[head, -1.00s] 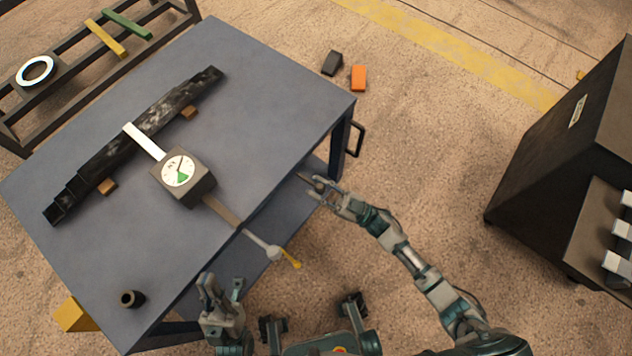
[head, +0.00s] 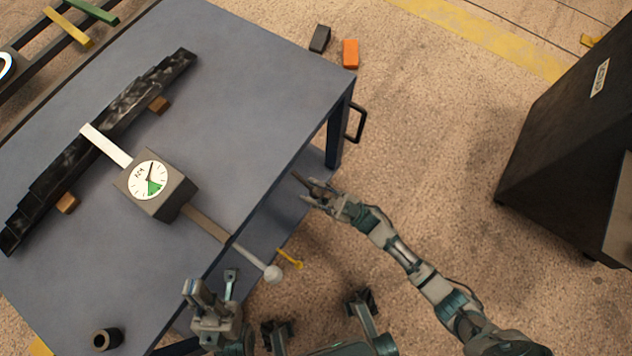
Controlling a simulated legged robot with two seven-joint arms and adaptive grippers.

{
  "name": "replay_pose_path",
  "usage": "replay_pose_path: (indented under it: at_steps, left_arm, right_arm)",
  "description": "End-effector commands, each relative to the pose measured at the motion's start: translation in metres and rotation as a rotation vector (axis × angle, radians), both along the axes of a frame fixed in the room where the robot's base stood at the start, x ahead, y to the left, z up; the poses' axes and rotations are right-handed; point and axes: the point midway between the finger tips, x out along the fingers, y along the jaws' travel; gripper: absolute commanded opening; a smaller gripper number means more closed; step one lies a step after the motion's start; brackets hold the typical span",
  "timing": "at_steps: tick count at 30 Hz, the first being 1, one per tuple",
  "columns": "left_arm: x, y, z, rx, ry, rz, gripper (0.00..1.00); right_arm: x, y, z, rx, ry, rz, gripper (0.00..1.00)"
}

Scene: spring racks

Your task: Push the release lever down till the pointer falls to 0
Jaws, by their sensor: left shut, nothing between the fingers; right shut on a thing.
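A dark gauge box (head: 172,190) with a white dial (head: 149,179) sits on the blue-grey table. Its thin black pointer (head: 151,172) points roughly upward; a green sector is at the dial's lower right, and the numbers are too small to read. A brown bar (head: 208,223) runs from the box to a silver rod with a pale ball knob (head: 273,273) beyond the table's front edge. My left gripper (head: 208,291) is shut and empty, left of the knob and apart from it. My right gripper (head: 312,190) is shut on a small dark piece, right of the table's edge.
A dark leaf spring (head: 105,135) lies on small wooden blocks behind the gauge. A yellow handle (head: 289,258) shows near the knob. A dark cup (head: 106,339) stands at the front left. A black cabinet (head: 565,140) is at right, with clear floor between.

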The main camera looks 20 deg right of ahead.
Motion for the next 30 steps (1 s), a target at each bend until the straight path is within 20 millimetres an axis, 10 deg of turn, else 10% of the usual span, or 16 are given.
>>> replay_pose_path:
  at_steps: [22,23,25,30]
  left_arm:
    - [0.0006,-0.0006,0.0007,0.001,-0.007,-0.001,0.0]
    - [0.0006,-0.0006,0.0007,0.001,-0.007,-0.001,0.0]
    - [0.0006,-0.0005,0.0008,0.0,-0.007,0.0,0.0]
    - [0.0006,-0.0005,0.001,0.0,-0.007,0.0,0.0]
  right_arm:
    - [0.0031,0.002,-0.0092,-0.007,0.012,-0.004,0.0]
    - [0.0031,0.002,-0.0091,-0.007,0.012,-0.004,0.34]
    - [0.003,0.0021,-0.0086,-0.006,0.01,-0.003,0.51]
    - [0.002,0.0015,-0.0069,-0.003,0.006,-0.002,0.55]
